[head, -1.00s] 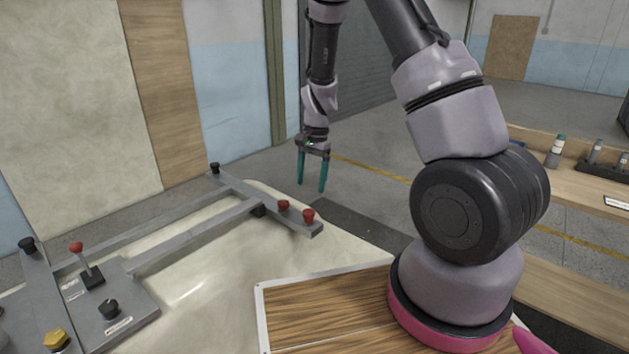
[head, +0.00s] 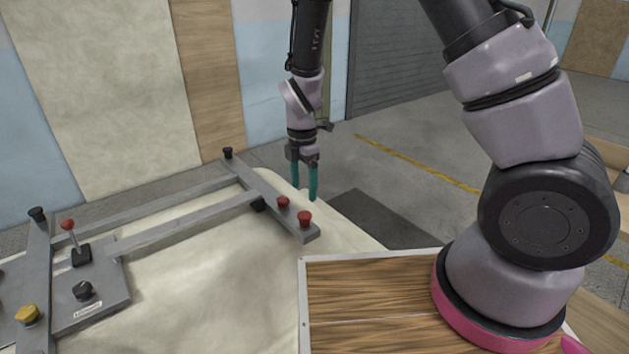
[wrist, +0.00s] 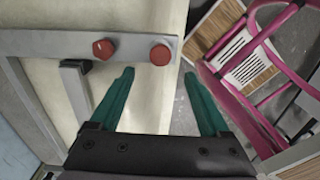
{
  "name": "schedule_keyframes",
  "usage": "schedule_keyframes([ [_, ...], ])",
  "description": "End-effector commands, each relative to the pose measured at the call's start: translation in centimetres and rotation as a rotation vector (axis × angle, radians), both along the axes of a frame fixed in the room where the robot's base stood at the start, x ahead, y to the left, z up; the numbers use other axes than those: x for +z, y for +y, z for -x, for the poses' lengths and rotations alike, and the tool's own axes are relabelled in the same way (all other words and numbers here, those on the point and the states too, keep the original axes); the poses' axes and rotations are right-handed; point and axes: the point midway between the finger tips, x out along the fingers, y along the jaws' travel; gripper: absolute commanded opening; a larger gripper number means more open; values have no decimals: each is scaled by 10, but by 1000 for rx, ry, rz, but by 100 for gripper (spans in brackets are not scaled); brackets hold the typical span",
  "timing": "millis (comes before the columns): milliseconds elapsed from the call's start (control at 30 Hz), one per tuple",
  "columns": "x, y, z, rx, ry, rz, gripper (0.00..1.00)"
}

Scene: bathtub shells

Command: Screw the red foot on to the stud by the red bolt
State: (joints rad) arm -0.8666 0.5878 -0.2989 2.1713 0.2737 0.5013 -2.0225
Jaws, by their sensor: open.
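My gripper (head: 305,188) is open and empty, with its teal fingers pointing down just above and behind the end of the grey crossbar (head: 258,188). It also shows in the wrist view (wrist: 158,74). The round red foot (head: 304,219) stands at the near end of that bar. In the wrist view the foot (wrist: 160,55) lies just beyond the fingertips, toward the right one of the two red pieces. The red bolt (head: 283,202) is beside it on the bar, and its faceted head shows in the wrist view (wrist: 103,48). The stud under the foot is hidden.
The grey frame lies on the pale shell (head: 210,280). A red-knobbed lever (head: 68,226), black knob (head: 83,291), yellow bolt (head: 27,314) and black feet (head: 228,153) stand up from it. A wooden top (head: 370,290) is at the right. Pink tubing (wrist: 265,60) shows in the wrist view.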

Motion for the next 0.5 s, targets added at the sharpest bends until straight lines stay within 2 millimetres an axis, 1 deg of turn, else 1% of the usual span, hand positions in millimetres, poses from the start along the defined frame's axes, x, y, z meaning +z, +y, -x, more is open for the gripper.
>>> schedule_keyframes([
  [167,-11,1,2,25,2,2,80],
  [500,-56,-1,1,21,3,3,80],
])
